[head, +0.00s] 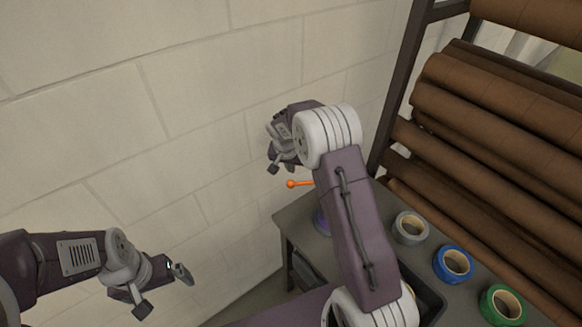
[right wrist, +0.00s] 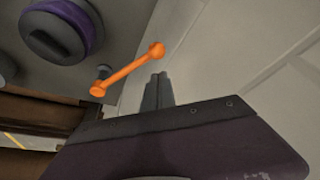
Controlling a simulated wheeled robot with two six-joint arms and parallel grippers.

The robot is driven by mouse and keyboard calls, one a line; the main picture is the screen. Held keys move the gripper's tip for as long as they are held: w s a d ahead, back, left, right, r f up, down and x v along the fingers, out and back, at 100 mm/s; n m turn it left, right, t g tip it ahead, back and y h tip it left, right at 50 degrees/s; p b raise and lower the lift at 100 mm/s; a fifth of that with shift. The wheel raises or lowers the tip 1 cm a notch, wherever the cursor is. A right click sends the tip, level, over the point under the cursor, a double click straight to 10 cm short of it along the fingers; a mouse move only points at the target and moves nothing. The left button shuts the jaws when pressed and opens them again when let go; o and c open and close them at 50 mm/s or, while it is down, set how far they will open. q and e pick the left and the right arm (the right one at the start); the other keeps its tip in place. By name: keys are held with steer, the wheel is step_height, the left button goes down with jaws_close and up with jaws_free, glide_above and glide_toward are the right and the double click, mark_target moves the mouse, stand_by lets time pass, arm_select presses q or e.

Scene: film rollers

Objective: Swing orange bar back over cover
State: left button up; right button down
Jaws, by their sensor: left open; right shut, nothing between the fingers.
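The orange bar (head: 300,184) sticks out to the left from behind my right arm in the head view. The right wrist view shows its full length (right wrist: 127,70), with a ball at one end and a thicker round end at the other. A round dark cover with a purple band (right wrist: 62,32) lies to the bar's left there, apart from it. In the head view only a purple edge (head: 320,222) shows beside my arm. My right gripper (head: 279,168) is shut and empty; its fingertips (right wrist: 158,80) appear close to the ball end. My left gripper (head: 162,291) is open and empty, away from the bar.
A grey table (head: 290,217) carries grey (head: 411,228), blue (head: 454,264) and green (head: 502,304) tape rolls and a dark tray (head: 430,304). A rack of brown rolls (head: 480,130) stands behind. A pale block wall (head: 200,90) is on the left.

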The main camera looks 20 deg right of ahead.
steer(key=x, duration=0.6)
steer(key=shift+w+f+p, duration=0.2)
steer(key=shift+f+p, duration=0.1)
steer(key=shift+p, duration=0.05)
steer(key=shift+s+d, duration=0.1)
steer(key=shift+s+n, duration=0.4)
steer(key=shift+s, duration=0.1)
steer(key=s+n+y+p, duration=0.2)
steer(key=s+n+p, duration=0.5)
steer(key=s+p, duration=0.2)
steer(key=shift+s+n+t+y+p, duration=0.35)
steer(key=shift+s+n+t+y, duration=0.05)
steer(key=shift+s, duration=0.55)
steer(key=shift+s+f, duration=0.15)
